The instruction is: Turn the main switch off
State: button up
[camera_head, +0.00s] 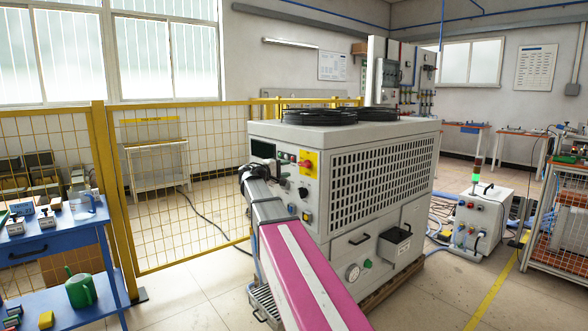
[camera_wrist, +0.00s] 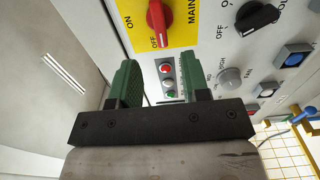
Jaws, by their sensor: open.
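The main switch is a red rotary knob (camera_wrist: 158,20) on a yellow plate (camera_wrist: 178,36) marked ON, OFF and MAIN. Its narrow end points down in the wrist view, beside the OFF label. In the head view the red knob (camera_head: 304,163) is on the front panel of the grey machine (camera_head: 365,180). My gripper (camera_wrist: 166,72) is open, with green fingers apart and nothing between them. It is close to the panel, below the knob in the wrist view, not around it. In the head view my gripper (camera_head: 250,172) is left of the yellow plate, its fingers hard to make out.
A black selector knob (camera_wrist: 257,17) and several buttons (camera_wrist: 230,77) are beside the switch on the panel. A yellow mesh fence (camera_head: 165,190) stands behind left. A blue workbench (camera_head: 45,243) is at far left. Open floor (camera_head: 185,290) lies between bench and machine.

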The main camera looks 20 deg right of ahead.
jog(key=shift+v, duration=1.25)
jog(key=s+a+f+m+g+y, duration=0.1)
jog(key=s+f+y, duration=0.4)
jog(key=f, duration=0.8)
jog(key=s+a+f+g+y, duration=0.1)
jog(key=s+f+g+y, duration=0.15)
jog(key=s+f, duration=0.75)
jog(key=s+a+f+m+g+y, duration=0.1)
jog(key=s+a+f+y, duration=0.3)
jog(key=s+f, duration=0.3)
jog(key=s+a+f+m+g+y, duration=0.1)
jog(key=s+a+f+y, duration=0.4)
jog(key=f, duration=0.8)
jog(key=s+a+m, duration=0.1)
jog(key=s, duration=0.2)
jog(key=shift+a+f+g, duration=0.3)
jog(key=shift+g, duration=0.05)
jog(key=shift+d+y, duration=0.1)
jog(key=shift+y, duration=0.15)
